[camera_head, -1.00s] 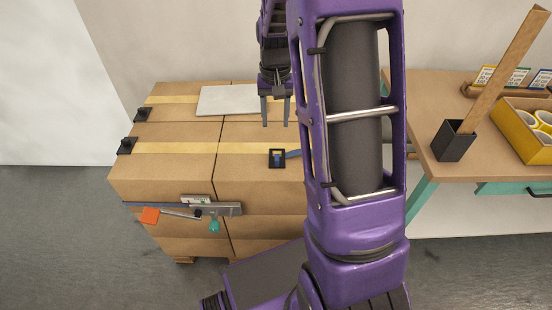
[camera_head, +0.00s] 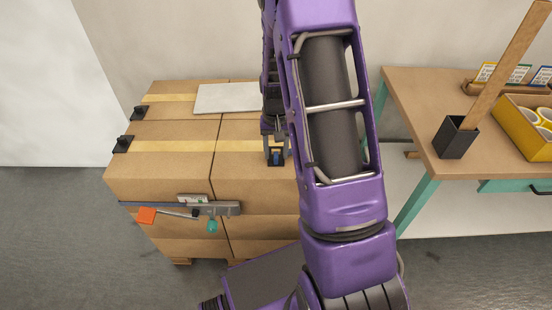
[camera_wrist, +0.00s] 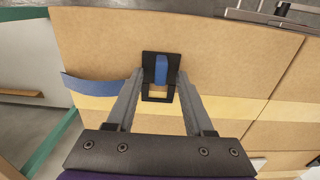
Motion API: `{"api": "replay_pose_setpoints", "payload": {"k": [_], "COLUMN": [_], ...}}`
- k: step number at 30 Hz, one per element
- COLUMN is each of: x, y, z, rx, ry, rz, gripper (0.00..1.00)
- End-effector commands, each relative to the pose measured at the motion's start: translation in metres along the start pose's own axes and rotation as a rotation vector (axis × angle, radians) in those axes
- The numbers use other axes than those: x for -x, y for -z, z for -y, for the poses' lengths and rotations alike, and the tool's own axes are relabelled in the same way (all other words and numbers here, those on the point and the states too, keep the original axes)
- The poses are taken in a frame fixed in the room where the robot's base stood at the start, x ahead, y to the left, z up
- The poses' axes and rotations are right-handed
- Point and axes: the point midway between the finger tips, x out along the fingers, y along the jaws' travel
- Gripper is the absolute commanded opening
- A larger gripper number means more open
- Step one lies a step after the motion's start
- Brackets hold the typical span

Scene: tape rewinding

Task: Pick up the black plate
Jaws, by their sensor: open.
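The black plate (camera_wrist: 148,66) is a small dark rectangle with a slot, lying flat on a cardboard box. A blue strap piece (camera_wrist: 161,69) passes through it, and a blue strip (camera_wrist: 95,86) lies to its left in the wrist view. My gripper (camera_wrist: 160,73) is open, with one fingertip on each side of the plate. No grip on it shows, and I cannot tell whether the fingers touch it. In the head view the plate (camera_head: 276,150) shows between the fingers of my gripper (camera_head: 276,157), partly covered.
Yellow tape (camera_head: 170,146) runs across the boxes (camera_head: 160,170). A pale flat panel (camera_head: 226,97) lies behind on top. Two black corner pieces (camera_head: 123,144) sit at the left edge. A tape tool (camera_head: 208,208) hangs at the front. A workbench (camera_head: 410,95) stands to the right.

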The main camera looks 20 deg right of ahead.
Motion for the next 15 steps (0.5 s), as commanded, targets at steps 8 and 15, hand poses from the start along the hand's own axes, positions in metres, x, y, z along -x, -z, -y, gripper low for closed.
{"api": "replay_pose_setpoints", "payload": {"k": [8, 15], "x": [-0.0033, -0.0031], "y": [0.0005, 0.0004], "z": [0.0001, 0.0002], "rx": [0.0, 0.0], "ry": [0.0, 0.0], "rz": [-0.002, -0.001], "gripper": [0.47, 0.04]}}
